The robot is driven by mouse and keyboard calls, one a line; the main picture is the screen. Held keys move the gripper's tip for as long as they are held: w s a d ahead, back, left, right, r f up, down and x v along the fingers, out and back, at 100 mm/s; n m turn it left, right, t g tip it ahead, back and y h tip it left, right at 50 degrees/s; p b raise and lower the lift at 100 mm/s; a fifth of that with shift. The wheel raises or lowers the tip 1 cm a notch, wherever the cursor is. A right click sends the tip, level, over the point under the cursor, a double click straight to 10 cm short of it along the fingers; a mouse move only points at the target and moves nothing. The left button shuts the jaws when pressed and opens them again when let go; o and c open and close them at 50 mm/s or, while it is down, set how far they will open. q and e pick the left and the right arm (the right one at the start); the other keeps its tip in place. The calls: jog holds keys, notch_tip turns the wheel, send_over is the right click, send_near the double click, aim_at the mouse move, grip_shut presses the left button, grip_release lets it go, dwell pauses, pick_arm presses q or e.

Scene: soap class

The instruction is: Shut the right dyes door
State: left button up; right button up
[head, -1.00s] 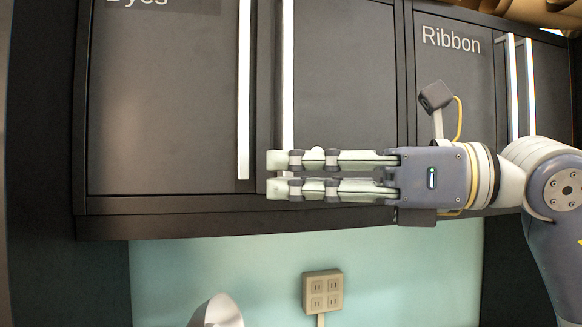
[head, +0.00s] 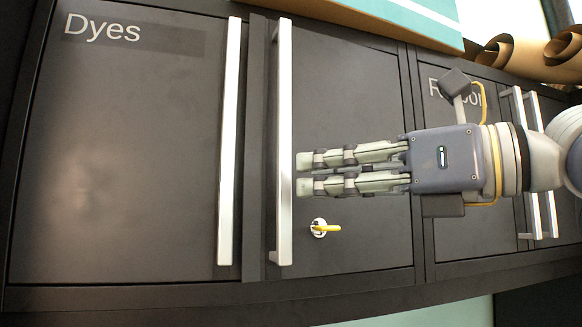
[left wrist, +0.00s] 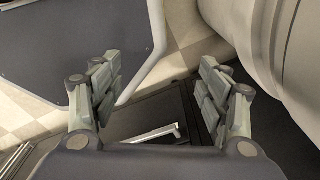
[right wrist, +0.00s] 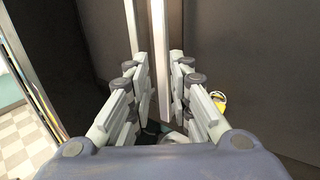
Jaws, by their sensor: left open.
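The right Dyes door (head: 345,95) is a dark panel with a long pale vertical handle (head: 284,150) on its left edge. It looks nearly flush with the left Dyes door (head: 120,160); I cannot tell whether a small gap remains. A yellow key (head: 322,228) sits in it, low down, and also shows in the right wrist view (right wrist: 219,101). My right gripper (head: 303,174) is in front of this door, just right of the handle and above the key. My left gripper (left wrist: 155,95) is open and empty, away from the doors.
The Ribbon cupboard (head: 455,225) with pale handles stands to the right, partly behind my right arm. Brown rolls (head: 500,52) and a teal-and-tan flat object (head: 400,20) lie on top. The left Dyes handle (head: 229,140) is close beside the right one.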

aim_at(266, 184)
jog(key=p+x, duration=0.1)
jog(key=x, duration=0.3)
jog(key=shift+p+x, duration=0.4)
jog(key=shift+x, duration=0.75)
jog(key=shift+w+d+f, duration=0.1)
jog(key=shift+w, duration=0.05)
grip_shut()
jog(key=shift+w+a, duration=0.6)
jog(key=shift+w, duration=0.3)
grip_release()
jog(key=shift+w, duration=0.1)
pick_arm(q)
jog(key=shift+t, duration=0.3)
jog(key=w+r, duration=0.2)
jog(key=w, duration=0.1)
jog(key=shift+w+a+r, duration=0.15)
jog(key=shift+w+a, duration=0.05)
pick_arm(e)
jog(key=shift+d, duration=0.1)
